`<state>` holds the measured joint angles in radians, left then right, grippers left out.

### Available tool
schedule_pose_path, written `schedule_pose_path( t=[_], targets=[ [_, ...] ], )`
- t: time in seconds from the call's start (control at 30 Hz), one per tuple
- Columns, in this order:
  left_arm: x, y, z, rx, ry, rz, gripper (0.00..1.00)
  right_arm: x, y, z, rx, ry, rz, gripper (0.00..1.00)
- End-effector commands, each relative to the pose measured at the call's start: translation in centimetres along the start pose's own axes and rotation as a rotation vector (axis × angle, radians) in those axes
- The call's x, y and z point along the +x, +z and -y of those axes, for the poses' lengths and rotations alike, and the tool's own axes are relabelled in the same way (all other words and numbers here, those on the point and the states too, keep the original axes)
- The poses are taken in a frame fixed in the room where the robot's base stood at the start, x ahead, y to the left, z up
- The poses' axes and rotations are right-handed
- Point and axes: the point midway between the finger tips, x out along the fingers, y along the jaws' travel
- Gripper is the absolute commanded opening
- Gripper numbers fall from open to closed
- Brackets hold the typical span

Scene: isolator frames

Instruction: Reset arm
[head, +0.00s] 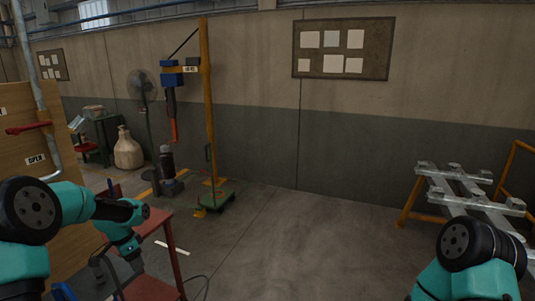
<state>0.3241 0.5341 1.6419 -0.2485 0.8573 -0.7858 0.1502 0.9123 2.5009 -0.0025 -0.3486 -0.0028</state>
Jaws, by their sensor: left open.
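My left arm comes in from the left edge, teal with black joints, and bends down over a red-framed table or cart (150,288). My left gripper (134,254) is at its lower end, small and dark, and is open. I see nothing between its fingers. Only a black joint and a teal link of my right arm show at the lower right; my right gripper is outside the view.
A wooden panel (62,200) with a red handle (28,128) and an OPEN label stands at the left. A yellow post hoist (207,100) stands on a green base at the back. A metal frame rack (465,185) is at the right. The middle floor is clear.

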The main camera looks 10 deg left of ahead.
Motion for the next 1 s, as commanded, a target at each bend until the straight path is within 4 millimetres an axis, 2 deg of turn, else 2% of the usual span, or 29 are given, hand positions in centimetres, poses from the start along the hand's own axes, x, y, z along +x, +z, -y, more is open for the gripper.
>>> schedule_pose_path(
  t=[0.03, 0.2, 0.37, 0.5, 0.6, 0.7, 0.8, 0.9, 1.0],
  targets=[
    [2.9, -0.7, -1.7, -0.023, 0.022, -0.009, 0.56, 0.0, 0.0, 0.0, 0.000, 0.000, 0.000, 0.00],
    [11.1, -2.1, -7.5, -0.141, 0.074, -0.053, 0.56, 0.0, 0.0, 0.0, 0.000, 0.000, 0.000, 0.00],
    [17.8, -2.0, -14.2, -0.275, 0.125, -0.079, 0.56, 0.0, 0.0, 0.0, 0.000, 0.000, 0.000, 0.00],
    [22.7, -0.5, -20.8, -0.416, 0.167, -0.086, 0.56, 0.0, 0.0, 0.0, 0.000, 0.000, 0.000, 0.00],
    [25.2, 1.2, -25.4, -0.521, 0.188, -0.083, 0.56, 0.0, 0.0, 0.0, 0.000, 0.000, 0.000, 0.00],
    [26.8, 3.3, -29.5, -0.621, 0.201, -0.076, 0.56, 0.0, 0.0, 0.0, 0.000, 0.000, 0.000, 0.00],
    [27.5, 5.1, -32.3, -0.700, 0.204, -0.068, 0.56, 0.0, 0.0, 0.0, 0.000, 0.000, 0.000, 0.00],
    [27.7, 6.2, -33.9, -0.748, 0.202, -0.067, 0.56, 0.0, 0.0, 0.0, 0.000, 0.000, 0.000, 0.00],
    [27.8, 6.5, -34.4, -0.766, 0.201, -0.067, 0.56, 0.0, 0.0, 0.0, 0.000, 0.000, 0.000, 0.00]
  ],
)
